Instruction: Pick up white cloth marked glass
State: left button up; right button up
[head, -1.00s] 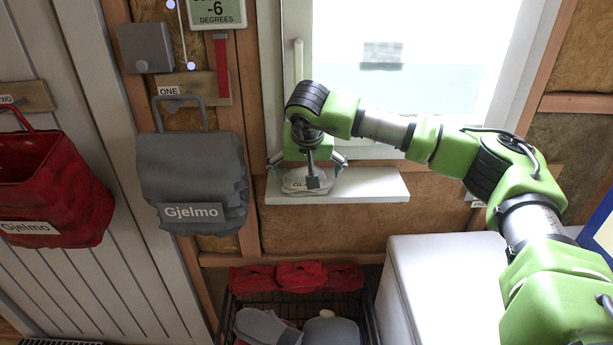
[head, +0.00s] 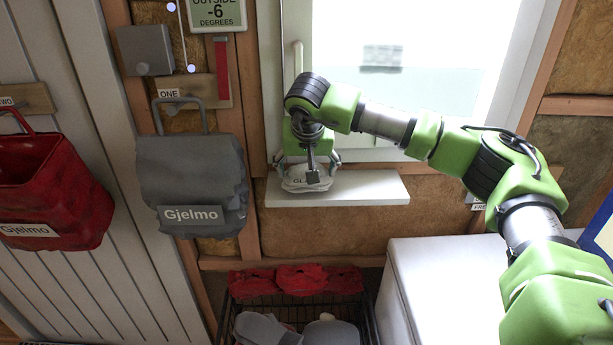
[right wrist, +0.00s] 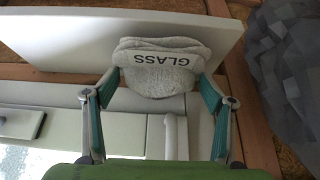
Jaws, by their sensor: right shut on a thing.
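The white cloth marked GLASS (right wrist: 160,75) is a bunched, off-white fabric piece in the right wrist view, its label upside down. In the head view the cloth (head: 300,184) is at the left end of the white window sill (head: 370,190), partly hidden by my gripper. My right gripper (head: 309,162) reaches down over it. In the right wrist view the fingers of my right gripper (right wrist: 152,88) press on both sides of the cloth, shut on it. Whether the cloth still touches the sill is hard to tell. My left gripper is not in view.
A grey bag (head: 192,178) labelled Gjelmo hangs left of the sill, and a red one (head: 48,185) hangs further left. A dark wire basket (head: 370,318) with red and grey items stands below. A white box (head: 440,270) stands at the lower right. The sill's right part is clear.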

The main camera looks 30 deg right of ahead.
jog(key=s+a+r+b, duration=0.4)
jog(key=s+r+b, duration=0.1)
jog(key=s+r, duration=0.6)
jog(key=shift+s+r, duration=0.15)
jog(key=shift+s, duration=1.1)
jog(key=shift+c, duration=0.7)
